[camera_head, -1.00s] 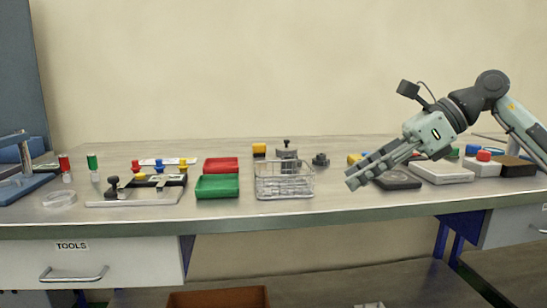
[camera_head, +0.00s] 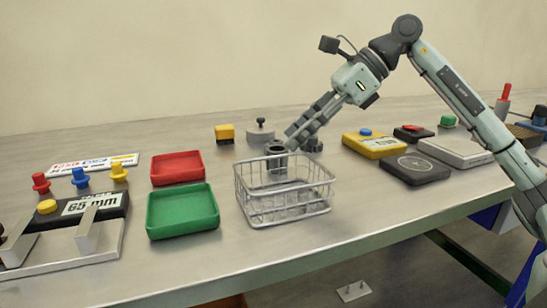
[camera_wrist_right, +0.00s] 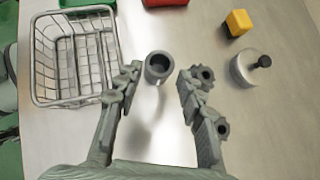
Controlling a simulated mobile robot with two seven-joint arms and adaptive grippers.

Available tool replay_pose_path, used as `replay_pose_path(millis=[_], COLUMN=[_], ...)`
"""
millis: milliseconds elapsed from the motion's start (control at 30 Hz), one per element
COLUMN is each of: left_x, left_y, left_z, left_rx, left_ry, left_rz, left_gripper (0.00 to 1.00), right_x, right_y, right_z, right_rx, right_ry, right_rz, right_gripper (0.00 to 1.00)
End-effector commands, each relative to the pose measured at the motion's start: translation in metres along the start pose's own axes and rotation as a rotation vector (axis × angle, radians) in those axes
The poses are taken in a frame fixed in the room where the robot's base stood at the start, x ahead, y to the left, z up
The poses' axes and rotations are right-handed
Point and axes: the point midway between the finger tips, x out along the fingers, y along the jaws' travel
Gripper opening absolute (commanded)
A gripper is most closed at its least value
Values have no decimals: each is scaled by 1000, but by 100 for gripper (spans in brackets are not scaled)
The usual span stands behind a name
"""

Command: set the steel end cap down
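A grey, open-topped round part (camera_head: 277,156), which looks like the steel end cap, stands upright just behind the wire basket. It also shows in the right wrist view (camera_wrist_right: 159,67). My right gripper (camera_head: 291,139) reaches down over it from the right. In the right wrist view the right gripper (camera_wrist_right: 160,78) is open. Its two fingers are on either side of the round part, with a visible gap on each side. Whether the part rests fully on the table is hard to tell. My left gripper is not in view.
The wire basket (camera_head: 286,213) is close in front. A lidded steel pot (camera_head: 261,133), a yellow block (camera_head: 225,132) and a dark fitting (camera_head: 314,146) are nearby. Red (camera_head: 177,167) and green (camera_head: 182,211) trays sit to the left. A black scale (camera_head: 414,169) is at the right.

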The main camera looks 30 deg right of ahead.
Motion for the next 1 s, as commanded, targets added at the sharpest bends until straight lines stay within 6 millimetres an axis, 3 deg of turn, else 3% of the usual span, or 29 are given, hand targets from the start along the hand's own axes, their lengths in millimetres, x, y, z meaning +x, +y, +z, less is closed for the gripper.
replay_pose_path(millis=[333, 667, 933, 1000], left_x=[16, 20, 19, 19], left_y=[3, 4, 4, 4], left_z=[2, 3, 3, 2], left_rx=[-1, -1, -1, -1], left_ry=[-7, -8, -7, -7], left_rz=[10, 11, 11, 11], left_gripper=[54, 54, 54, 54], right_x=[48, 56, 55, 55], right_y=[2, 2, 2, 2], right_z=[1, 0, 0, 0], right_rx=[1, 2, 2, 2], right_ry=[0, 0, 0, 0], right_rz=[3, 1, 1, 1], right_gripper=[39, 37, 4, 0])
